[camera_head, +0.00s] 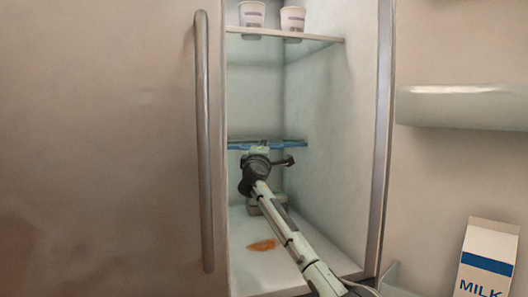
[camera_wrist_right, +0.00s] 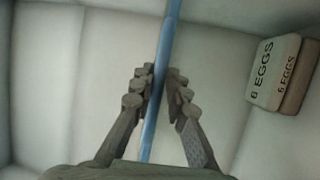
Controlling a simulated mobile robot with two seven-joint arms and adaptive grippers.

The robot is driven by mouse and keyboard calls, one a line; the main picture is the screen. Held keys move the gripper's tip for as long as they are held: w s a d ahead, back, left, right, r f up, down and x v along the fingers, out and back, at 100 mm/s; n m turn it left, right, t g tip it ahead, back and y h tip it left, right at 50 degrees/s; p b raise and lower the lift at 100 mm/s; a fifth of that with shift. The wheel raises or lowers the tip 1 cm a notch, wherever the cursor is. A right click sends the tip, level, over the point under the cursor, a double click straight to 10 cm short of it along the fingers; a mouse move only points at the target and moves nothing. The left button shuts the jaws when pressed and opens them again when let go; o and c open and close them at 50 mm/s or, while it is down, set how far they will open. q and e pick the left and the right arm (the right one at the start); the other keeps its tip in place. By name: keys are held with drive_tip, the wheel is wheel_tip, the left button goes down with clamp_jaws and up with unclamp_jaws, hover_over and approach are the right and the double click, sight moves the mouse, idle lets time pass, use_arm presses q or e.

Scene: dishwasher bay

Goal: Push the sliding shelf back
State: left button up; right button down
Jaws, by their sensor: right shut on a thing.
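The sliding shelf (camera_head: 238,145) is a thin glass pane with a blue front edge, inside the open fridge compartment at mid height. In the wrist view its blue edge (camera_wrist_right: 173,25) runs as a narrow strip from top to bottom. My right gripper (camera_head: 262,149) is at the middle of this edge and covers part of it. In the wrist view the right gripper's fingers (camera_wrist_right: 158,80) lie on either side of the strip, shut on it. The shelf looks empty where it shows. My left gripper is not in view.
An egg carton (camera_wrist_right: 273,72) stands near the gripper. Two cups (camera_head: 252,14) stand on the upper shelf (camera_head: 320,36). A brown stain (camera_head: 263,245) marks the compartment floor. The closed left door has a long handle (camera_head: 204,140). A milk carton (camera_head: 487,262) stands in the open right door.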

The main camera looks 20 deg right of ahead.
drive_tip(key=shift+r, duration=0.6)
drive_tip(key=c, duration=1.8)
unclamp_jaws()
drive_tip(key=shift+o, duration=0.9)
drive_tip(key=shift+w+f, duration=0.1)
drive_tip(key=shift+f, duration=0.1)
drive_tip(key=shift+f, duration=0.15)
